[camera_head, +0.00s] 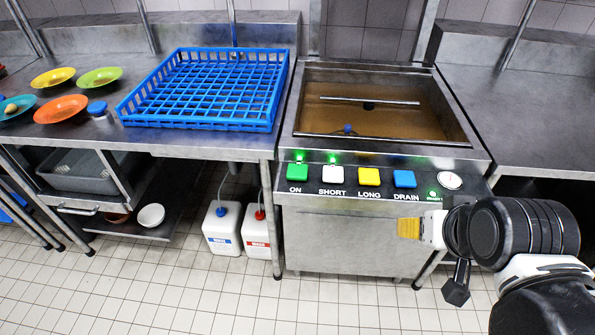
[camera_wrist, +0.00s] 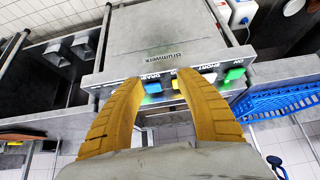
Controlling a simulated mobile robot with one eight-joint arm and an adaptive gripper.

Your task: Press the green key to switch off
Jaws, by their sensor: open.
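The green key (camera_head: 297,171), labelled ON, is at the left end of the key row on the steel machine's front panel (camera_head: 350,190). A green lamp (camera_head: 299,157) glows above it. In the wrist view the green key (camera_wrist: 234,74) shows to the right of my right finger, clear of it. My gripper (camera_head: 408,228) is in front of the panel, lower and well to the right of the green key, below the DRAIN key. In the wrist view my gripper (camera_wrist: 160,80) shows two yellow fingers spread apart with nothing between them.
White SHORT (camera_head: 333,174), yellow LONG (camera_head: 368,176) and blue DRAIN (camera_head: 404,179) keys stand beside the green one. A lamp above SHORT also glows. The basin (camera_head: 380,120) holds brown liquid. A blue rack (camera_head: 205,88) and plates are left; the right counter (camera_head: 520,100) is bare.

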